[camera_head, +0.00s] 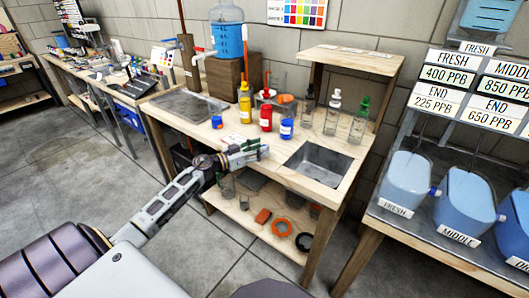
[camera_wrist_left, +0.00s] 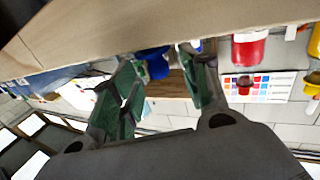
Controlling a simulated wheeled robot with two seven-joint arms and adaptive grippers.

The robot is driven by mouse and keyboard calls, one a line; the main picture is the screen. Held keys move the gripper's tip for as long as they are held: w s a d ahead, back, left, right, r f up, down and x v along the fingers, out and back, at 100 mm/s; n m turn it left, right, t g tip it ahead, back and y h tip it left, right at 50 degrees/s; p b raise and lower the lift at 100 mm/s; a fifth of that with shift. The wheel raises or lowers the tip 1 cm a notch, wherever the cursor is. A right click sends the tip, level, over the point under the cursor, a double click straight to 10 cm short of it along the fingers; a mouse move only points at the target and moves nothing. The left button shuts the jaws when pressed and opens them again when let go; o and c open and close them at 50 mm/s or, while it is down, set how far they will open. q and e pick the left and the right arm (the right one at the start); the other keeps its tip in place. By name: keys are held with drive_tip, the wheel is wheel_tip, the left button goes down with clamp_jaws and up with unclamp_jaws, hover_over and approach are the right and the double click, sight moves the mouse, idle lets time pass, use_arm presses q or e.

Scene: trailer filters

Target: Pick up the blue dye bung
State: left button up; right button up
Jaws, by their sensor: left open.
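A small blue bung (camera_head: 216,122) stands on the wooden bench top (camera_head: 185,131), left of the dye bottles. My left gripper (camera_head: 264,150) is at the bench's front edge, nearer to me and to the right of the bung. In the left wrist view, which is turned over, the open green-padded fingers (camera_wrist_left: 160,60) have a blue object (camera_wrist_left: 157,68) showing in the gap between them. It looks like the bung, partly hidden by a finger, and I cannot tell the distance. The gripper holds nothing. My right gripper is not in view.
Yellow (camera_head: 244,103), red (camera_head: 266,118) and blue (camera_head: 287,129) dye bottles stand behind the gripper. Clear bottles (camera_head: 332,113) stand further right, beyond a recessed metal basin (camera_head: 318,165). A blue water jug (camera_head: 227,42) is at the back. The lower shelf holds loose parts.

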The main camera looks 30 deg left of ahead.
use_arm(q)
drive_tip(key=shift+w+d, duration=0.2)
drive_tip(key=shift+w, duration=0.1)
drive_tip(key=shift+x, duration=0.8)
drive_tip(key=shift+w, duration=0.1)
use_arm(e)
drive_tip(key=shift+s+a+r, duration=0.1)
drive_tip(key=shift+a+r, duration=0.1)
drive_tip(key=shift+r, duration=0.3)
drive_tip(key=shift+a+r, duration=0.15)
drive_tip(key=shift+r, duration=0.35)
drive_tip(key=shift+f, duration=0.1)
use_arm(q)
drive_tip(key=shift+c, duration=0.9)
drive_tip(key=c, duration=0.7)
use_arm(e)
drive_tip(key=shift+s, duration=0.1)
use_arm(q)
drive_tip(key=shift+c, duration=0.2)
